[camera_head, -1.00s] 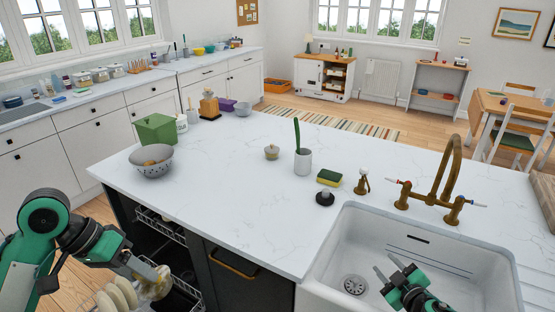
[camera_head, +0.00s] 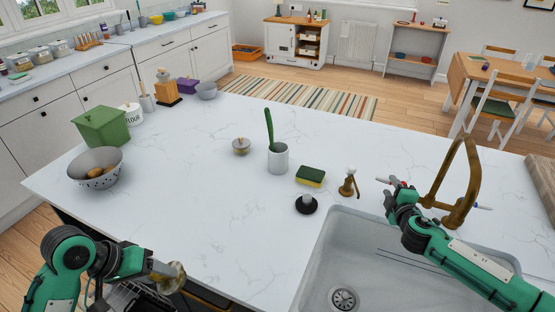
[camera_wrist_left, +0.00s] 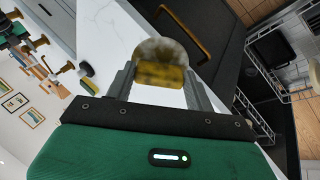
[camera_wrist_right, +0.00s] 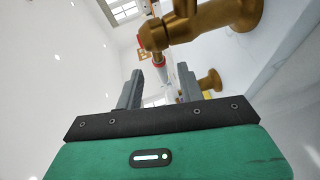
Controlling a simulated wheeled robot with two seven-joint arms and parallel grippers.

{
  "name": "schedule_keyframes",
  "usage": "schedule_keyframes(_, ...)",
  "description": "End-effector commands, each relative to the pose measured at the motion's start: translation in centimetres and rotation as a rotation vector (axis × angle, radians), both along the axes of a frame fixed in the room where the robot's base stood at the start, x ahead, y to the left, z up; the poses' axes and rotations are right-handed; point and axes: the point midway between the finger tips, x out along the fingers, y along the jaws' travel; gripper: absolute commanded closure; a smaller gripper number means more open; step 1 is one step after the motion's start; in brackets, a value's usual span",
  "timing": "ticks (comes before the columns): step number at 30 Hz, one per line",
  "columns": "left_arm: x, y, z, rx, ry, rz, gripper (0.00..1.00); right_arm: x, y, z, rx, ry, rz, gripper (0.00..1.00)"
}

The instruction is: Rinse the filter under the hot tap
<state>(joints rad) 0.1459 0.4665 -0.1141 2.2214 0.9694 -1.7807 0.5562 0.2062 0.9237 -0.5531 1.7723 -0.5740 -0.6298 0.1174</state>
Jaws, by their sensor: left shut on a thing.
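My left gripper (camera_head: 160,271) is shut on the round, grimy yellow-brown filter (camera_head: 174,277), beside the counter's front edge. The filter (camera_wrist_left: 160,64) also shows between the fingers in the left wrist view. The brass tap (camera_head: 462,180) stands behind the sink; one handle has a red end (camera_wrist_right: 159,59) and the other a blue end (camera_head: 484,207). My right gripper (camera_head: 391,190) is at the red-ended handle. In the right wrist view its fingers (camera_wrist_right: 160,90) are apart, with the red and white handle ahead between them; contact is unclear.
The white sink (camera_head: 345,240) has a drain (camera_head: 343,298). A soap pump (camera_head: 348,184), sponge (camera_head: 311,176), black stopper (camera_head: 306,205) and white pot with brush (camera_head: 278,158) stand left of the tap. A colander (camera_head: 97,168) is far left. The counter's middle is clear.

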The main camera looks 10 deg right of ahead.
Motion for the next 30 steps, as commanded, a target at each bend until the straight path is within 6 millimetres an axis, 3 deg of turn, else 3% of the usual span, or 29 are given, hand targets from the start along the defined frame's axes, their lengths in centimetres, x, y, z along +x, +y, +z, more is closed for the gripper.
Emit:
schedule_keyframes(6,0.0,0.0,1.2,0.0,0.0,0.0,0.69,3.1,-0.4,-0.1,0.002,-0.001,0.0,0.61)
schedule_keyframes(12,0.0,0.0,1.7,0.0,0.0,0.0,0.69,4.9,-0.7,-0.6,0.002,0.0,0.001,0.61)
schedule_keyframes(25,0.0,0.0,1.7,0.0,0.0,-0.001,0.69,5.6,-0.7,-0.9,0.002,-0.001,0.002,0.61)
schedule_keyframes(30,0.0,0.0,1.7,0.0,0.0,-0.001,0.69,5.6,-0.7,-0.9,0.002,-0.001,0.002,0.95)
